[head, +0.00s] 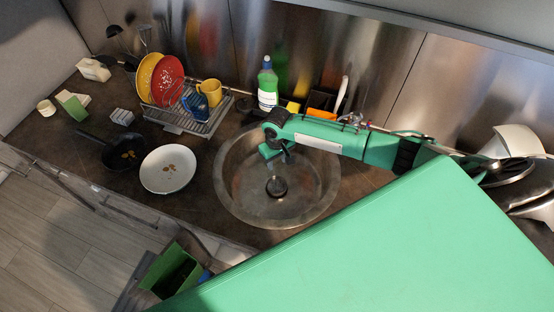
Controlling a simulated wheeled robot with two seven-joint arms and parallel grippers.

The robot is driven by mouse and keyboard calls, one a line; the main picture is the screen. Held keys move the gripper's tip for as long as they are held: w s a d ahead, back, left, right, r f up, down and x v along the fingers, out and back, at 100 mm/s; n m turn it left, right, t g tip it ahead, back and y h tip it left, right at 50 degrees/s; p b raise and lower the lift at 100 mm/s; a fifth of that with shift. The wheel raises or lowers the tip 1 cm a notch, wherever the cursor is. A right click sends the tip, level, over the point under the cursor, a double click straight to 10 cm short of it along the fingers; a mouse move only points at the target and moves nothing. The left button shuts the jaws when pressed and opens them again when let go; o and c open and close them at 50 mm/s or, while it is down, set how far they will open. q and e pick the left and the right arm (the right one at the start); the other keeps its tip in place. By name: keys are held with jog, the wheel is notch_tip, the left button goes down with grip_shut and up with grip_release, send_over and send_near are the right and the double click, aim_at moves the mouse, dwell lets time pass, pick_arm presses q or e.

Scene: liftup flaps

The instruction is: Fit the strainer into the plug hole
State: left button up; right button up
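The round metal sink basin (232,190) is set in the dark counter in the middle of the head view. A dark round piece (277,187) sits at the bottom of the basin, where the plug hole is. I cannot tell whether it is the strainer or the bare hole. My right gripper (276,153) reaches in from the right and points down over the back part of the basin, above and behind the dark piece. Its fingers are small and dark, so their opening is unclear, and I see nothing surely held. My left gripper is out of view.
A dish rack (205,126) with plates and a yellow mug (211,92) stands left of the sink. A green bottle (267,84) and an orange holder (321,102) stand behind it. A white plate (168,170) and a dark pan (115,155) lie to the left.

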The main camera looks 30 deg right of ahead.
pick_arm(q)
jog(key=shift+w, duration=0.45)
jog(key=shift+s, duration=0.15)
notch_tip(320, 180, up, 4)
jog(key=p, duration=0.3)
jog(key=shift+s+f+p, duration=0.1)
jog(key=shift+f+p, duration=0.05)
jog(key=shift+p, duration=0.2)
pick_arm(e)
notch_tip(320, 180, up, 7)
